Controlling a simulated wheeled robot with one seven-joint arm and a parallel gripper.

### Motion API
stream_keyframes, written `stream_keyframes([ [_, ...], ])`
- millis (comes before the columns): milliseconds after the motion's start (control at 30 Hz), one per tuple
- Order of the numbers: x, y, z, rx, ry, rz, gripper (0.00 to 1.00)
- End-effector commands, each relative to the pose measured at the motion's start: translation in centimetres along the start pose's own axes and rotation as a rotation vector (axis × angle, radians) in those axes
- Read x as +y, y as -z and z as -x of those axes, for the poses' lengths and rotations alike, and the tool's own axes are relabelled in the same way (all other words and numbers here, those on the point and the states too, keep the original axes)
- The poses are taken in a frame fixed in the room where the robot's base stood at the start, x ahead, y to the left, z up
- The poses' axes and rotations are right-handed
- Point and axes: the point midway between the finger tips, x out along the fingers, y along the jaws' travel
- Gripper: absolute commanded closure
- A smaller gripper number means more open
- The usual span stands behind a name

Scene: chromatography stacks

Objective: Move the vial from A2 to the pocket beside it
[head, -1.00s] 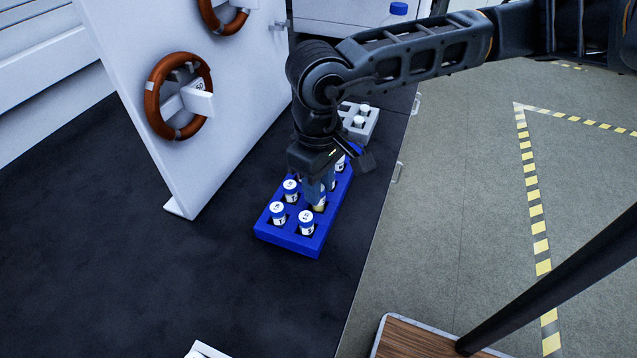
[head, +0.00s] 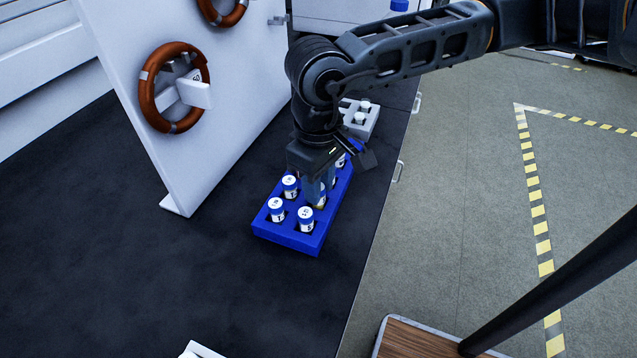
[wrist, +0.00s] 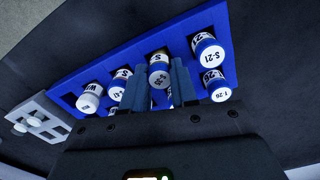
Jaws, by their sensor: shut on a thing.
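My gripper (head: 319,188) points down over the rack's middle in the head view. In the wrist view my gripper (wrist: 158,85) has its two fingers shut on a vial (wrist: 160,70), one finger on each side.
A grey rack (head: 361,118) with white-capped vials lies behind the blue rack. A white upright panel (head: 205,140) with brown rings (head: 174,88) stands to the left. The bench's right edge runs close by. The dark bench in front of the rack is clear.

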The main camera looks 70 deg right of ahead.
Motion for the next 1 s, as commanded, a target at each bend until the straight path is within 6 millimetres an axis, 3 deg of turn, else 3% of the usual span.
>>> stream_keyframes([
  [100,-0.01,0.01,0.04,0.0,0.0,0.0,1.0],
  [133,-0.02,0.0,0.04,0.0,0.0,0.0,0.7],
  [400,-0.02,0.0,0.03,0.0,0.001,0.0,0.44],
  [600,-0.02,0.0,0.02,0.0,0.001,0.0,0.42],
  [800,-0.02,0.0,0.02,0.0,0.001,0.0,0.22],
  [1000,-0.01,0.0,0.02,0.0,0.0,0.0,0.21],
])
